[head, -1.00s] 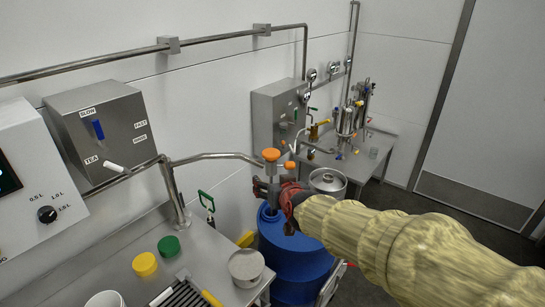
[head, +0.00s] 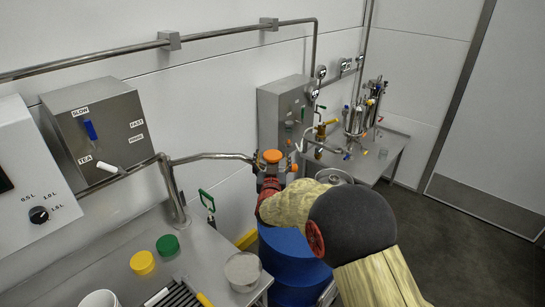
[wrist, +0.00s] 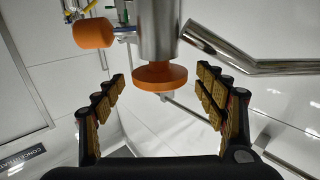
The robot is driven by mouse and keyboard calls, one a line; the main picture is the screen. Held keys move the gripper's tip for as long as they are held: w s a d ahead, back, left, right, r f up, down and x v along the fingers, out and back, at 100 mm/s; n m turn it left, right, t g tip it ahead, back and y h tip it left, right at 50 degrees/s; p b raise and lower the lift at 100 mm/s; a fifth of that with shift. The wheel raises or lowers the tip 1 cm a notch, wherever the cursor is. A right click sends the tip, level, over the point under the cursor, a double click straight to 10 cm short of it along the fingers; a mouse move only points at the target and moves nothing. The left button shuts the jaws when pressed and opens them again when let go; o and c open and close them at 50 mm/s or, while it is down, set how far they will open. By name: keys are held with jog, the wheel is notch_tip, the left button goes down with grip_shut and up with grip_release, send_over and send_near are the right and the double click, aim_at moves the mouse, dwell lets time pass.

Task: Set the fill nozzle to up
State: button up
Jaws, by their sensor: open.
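The fill nozzle is a steel cylinder (wrist: 158,32) at the end of a bent steel pipe (head: 215,157). An orange knob (head: 272,156) sits on its top and a smaller orange knob (head: 292,168) sticks out to its right in the head view. The wrist view shows the round orange knob (wrist: 159,77) and the side orange knob (wrist: 93,33). My gripper (wrist: 161,82) is open, its padded fingers to either side of the round knob, apart from it. In the head view my wrist hides most of the gripper and the nozzle's lower part.
A blue drum (head: 290,255) stands below the nozzle. The steel bench (head: 205,255) at left holds a green lid (head: 167,245), a yellow lid (head: 142,262) and a steel pot (head: 242,272). A steel control box (head: 285,115) and a second bench stand behind.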

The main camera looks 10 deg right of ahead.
jog(key=shift+x, duration=1.1)
jog(key=shift+c, duration=1.1)
jog(key=c, duration=1.5)
jog(key=shift+r, duration=0.1)
